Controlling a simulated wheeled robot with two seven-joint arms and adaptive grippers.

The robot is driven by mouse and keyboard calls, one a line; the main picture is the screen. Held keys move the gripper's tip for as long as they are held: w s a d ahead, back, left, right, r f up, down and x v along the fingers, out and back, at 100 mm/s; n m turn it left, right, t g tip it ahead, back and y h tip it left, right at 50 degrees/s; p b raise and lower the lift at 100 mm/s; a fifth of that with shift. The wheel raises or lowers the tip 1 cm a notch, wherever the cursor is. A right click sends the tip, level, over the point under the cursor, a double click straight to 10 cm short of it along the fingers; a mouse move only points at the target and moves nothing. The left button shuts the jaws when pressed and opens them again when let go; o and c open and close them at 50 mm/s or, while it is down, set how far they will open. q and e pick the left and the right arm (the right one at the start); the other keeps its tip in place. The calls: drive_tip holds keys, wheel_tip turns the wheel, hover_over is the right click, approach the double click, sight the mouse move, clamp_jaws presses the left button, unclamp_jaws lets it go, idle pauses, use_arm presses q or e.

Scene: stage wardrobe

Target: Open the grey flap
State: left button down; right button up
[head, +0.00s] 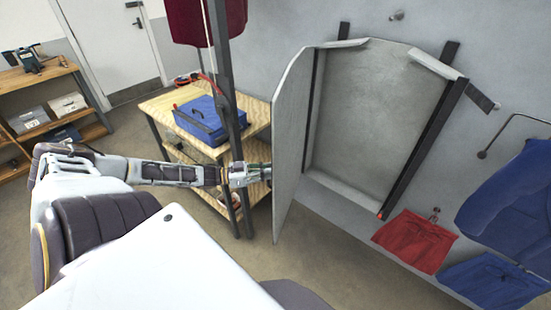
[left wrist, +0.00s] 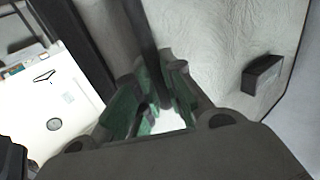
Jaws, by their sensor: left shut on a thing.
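The grey flap (head: 290,140) stands swung out from a shallow wall cabinet (head: 365,110), hinged on the cabinet's left side, with the inside open to view. My left gripper (head: 266,176) is at the flap's outer left face, low down; its fingertips are partly hidden by the flap edge in the head view. In the left wrist view, the green-padded fingers (left wrist: 150,105) are shut on a dark bar (left wrist: 146,45). Beside it is a pale textured panel (left wrist: 215,40), which looks like the flap, with a dark block (left wrist: 262,75) on it. My right gripper is not in view.
A wooden table (head: 165,105) with a blue case (head: 208,120) and a dark upright post (head: 222,70) stand close behind my left arm. Red shorts (head: 415,240) and blue garments (head: 515,205) hang right of the cabinet. Shelves (head: 45,90) stand at far left.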

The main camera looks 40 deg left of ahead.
use_arm(q)
drive_tip(key=s+a+m+g+h+b, duration=0.1)
drive_tip(key=a, duration=1)
drive_tip(key=shift+s+a+r+h, duration=0.2)
drive_tip(key=shift+a+r+h, duration=0.1)
drive_tip(key=shift+r+h, duration=0.1)
drive_tip(key=c, duration=1.7)
unclamp_jaws()
drive_tip(key=shift+o, duration=1.1)
drive_tip(key=shift+w+f, duration=0.15)
drive_tip(key=shift+w, duration=0.05)
drive_tip(key=shift+d+g, duration=0.1)
drive_tip(key=shift+g, duration=0.2)
drive_tip(key=shift+s, duration=0.25)
